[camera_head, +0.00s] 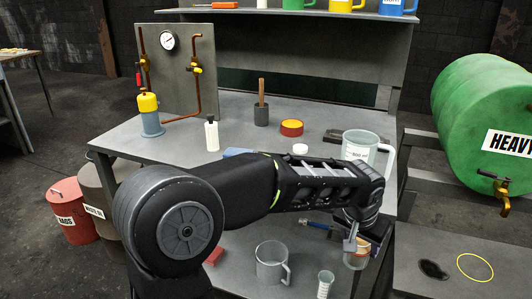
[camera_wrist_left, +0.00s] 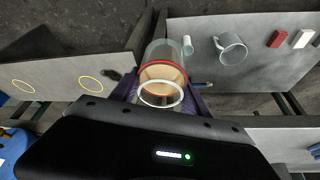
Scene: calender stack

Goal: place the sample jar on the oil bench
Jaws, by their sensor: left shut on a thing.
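The sample jar (camera_head: 357,259) is a clear jar with amber contents, and it also shows in the left wrist view (camera_wrist_left: 163,74) with a red ring and a pale ring around it. My left gripper (camera_head: 362,246) is shut on the jar, with its purple-grey fingers on both sides in the wrist view (camera_wrist_left: 160,96). In the wrist view the jar hangs over the dark gap between two grey surfaces. I cannot tell which surface is the oil bench; the large grey bench (camera_head: 130,139) fills the middle of the head view. My right gripper is not in view.
A grey jug (camera_head: 271,262) and small beaker (camera_head: 325,284) stand left of the jar. A larger jug (camera_head: 360,146) stands behind. A green drum (camera_head: 490,110) lies at right above a low grey surface (camera_head: 430,243) with a yellow ring (camera_head: 475,267) and a dark stain.

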